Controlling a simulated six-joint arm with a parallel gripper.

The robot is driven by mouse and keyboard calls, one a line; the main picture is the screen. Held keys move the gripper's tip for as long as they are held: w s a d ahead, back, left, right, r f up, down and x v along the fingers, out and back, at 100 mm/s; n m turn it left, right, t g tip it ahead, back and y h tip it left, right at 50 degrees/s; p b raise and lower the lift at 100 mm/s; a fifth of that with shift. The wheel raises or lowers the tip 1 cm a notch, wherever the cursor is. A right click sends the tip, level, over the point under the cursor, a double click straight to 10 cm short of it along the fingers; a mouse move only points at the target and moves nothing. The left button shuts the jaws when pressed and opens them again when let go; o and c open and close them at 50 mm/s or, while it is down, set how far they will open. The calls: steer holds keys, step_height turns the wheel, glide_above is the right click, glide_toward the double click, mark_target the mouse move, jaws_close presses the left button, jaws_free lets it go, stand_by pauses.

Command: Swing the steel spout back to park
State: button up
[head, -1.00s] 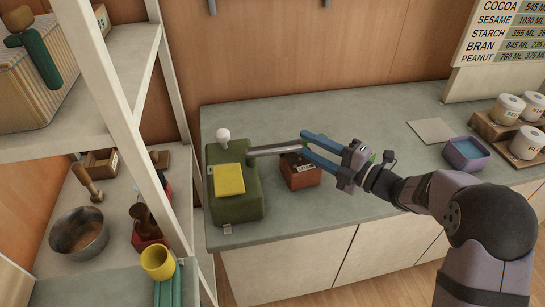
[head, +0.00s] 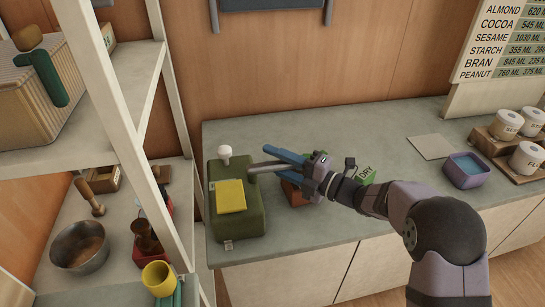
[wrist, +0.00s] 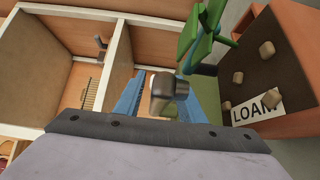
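The steel spout (head: 266,166) sticks out to the right from the green dispenser box (head: 236,208), which has a yellow pad and a white knob on top. My gripper (head: 272,153) reaches in from the right, its blue fingers along the spout and partly covering its outer end. In the wrist view the grey spout end (wrist: 170,90) lies between the two fingers (wrist: 167,100). The fingers are spread, with a gap visible on each side of the spout. An orange box (head: 293,194) stands below, partly hidden by my gripper; in the wrist view it reads "LOAM" (wrist: 290,120).
A green "DRY" sign (head: 367,172) stands behind my arm. A purple tray (head: 466,171) and several white jars (head: 507,123) are at the right of the counter (head: 330,120). A white shelf unit (head: 125,130) stands close on the left. The counter behind my gripper is clear.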

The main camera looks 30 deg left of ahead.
steer(key=shift+a, duration=0.35)
steer(key=shift+c, duration=0.2)
jaws_close()
